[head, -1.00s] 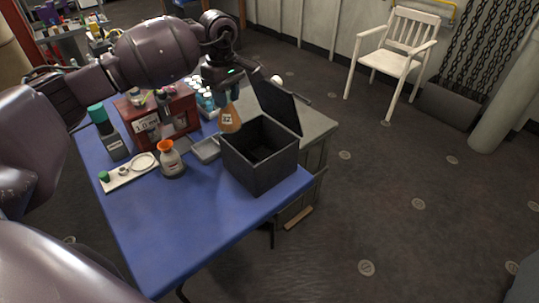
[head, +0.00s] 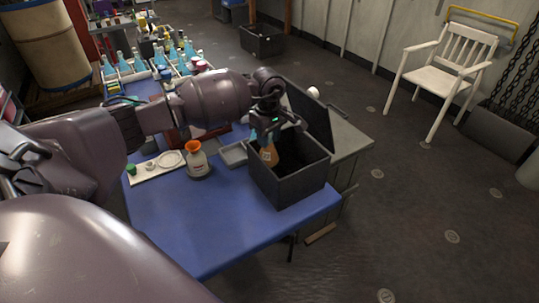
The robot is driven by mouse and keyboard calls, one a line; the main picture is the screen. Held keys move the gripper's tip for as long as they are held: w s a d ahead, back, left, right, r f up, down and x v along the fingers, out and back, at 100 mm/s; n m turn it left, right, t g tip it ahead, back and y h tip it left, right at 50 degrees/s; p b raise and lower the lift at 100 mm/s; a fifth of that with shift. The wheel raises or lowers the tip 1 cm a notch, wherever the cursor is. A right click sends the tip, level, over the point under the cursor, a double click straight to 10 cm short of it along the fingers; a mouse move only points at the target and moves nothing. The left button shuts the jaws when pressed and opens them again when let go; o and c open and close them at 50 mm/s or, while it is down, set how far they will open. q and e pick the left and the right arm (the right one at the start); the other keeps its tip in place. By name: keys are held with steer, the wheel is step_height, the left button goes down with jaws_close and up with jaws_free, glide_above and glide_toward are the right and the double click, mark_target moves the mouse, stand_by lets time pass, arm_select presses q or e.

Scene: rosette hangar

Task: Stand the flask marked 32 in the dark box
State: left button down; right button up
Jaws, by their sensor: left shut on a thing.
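The flask (head: 269,156) holds orange-brown liquid and bears a pale label too small to read now. My left gripper (head: 267,133) is shut on its upper part. The flask hangs upright at the mouth of the dark box (head: 289,185), with its lower part over or inside the left side of the opening. I cannot tell whether it touches the box floor, which the front wall hides. The box stands on the blue table with its lid (head: 309,117) open at the back. My right gripper is not in view.
On the blue table (head: 215,220), an orange-topped flask (head: 197,160), a grey tray (head: 233,154) and a white tray (head: 157,166) stand left of the box. My left arm covers the red equipment behind. The table's front is clear. A white chair (head: 450,65) stands far right.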

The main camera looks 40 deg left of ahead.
mark_target(269, 154)
arm_select(q)
step_height(269, 154, down, 7)
steer(key=shift+r+b, duration=0.15)
steer(key=shift+b, duration=0.15)
steer(key=c, duration=1.1)
jaws_free()
steer(key=shift+o, duration=0.2)
step_height(269, 154, up, 12)
steer(key=shift+r+p, duration=0.1)
steer(key=shift+p, duration=0.4)
